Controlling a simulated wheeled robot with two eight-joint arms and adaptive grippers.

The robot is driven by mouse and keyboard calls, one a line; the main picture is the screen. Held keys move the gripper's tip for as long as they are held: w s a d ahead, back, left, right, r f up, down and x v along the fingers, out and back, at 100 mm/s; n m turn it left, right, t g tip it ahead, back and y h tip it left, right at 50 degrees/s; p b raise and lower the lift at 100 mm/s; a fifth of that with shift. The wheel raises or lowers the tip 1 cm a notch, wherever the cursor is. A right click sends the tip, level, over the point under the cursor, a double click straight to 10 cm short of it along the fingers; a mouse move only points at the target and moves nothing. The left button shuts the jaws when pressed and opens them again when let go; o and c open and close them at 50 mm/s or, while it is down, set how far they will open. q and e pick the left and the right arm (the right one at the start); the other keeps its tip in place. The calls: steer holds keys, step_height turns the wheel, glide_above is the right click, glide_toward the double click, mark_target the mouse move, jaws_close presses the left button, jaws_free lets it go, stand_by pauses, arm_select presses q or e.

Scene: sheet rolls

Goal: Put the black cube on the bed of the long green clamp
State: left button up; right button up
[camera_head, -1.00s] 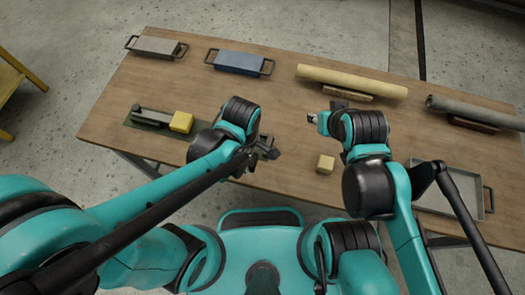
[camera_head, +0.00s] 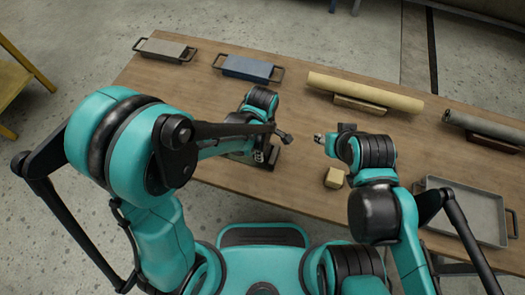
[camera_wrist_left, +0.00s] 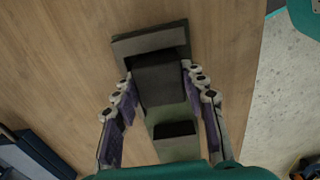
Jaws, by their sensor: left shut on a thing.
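In the left wrist view, my left gripper (camera_wrist_left: 155,100) is shut on a dark block that I take to be the black cube (camera_wrist_left: 158,78). The cube is over the long green clamp (camera_wrist_left: 184,151), whose dark end piece (camera_wrist_left: 150,40) lies just beyond it. Another black part (camera_wrist_left: 174,129) shows on the green bed nearer the camera. I cannot tell whether the cube touches the bed. In the head view, my left gripper (camera_head: 262,156) points down near the table's front edge, and my arm hides most of the clamp. My right gripper (camera_head: 321,139) has unclear fingers.
A pale yellow cube (camera_head: 334,178) stands below my right gripper. A grey tray (camera_head: 465,186) is at the right. A cream roll (camera_head: 364,92), a dark grey roll (camera_head: 485,127), a blue block (camera_head: 248,66) and a grey block (camera_head: 165,49) line the back.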

arm_select(q)
steer(key=shift+f, duration=0.45)
arm_select(e)
steer(key=shift+f, duration=0.3)
arm_select(q)
steer(key=shift+f, duration=0.2)
steer(key=o, duration=1.3)
arm_select(e)
steer(key=shift+f, duration=0.15)
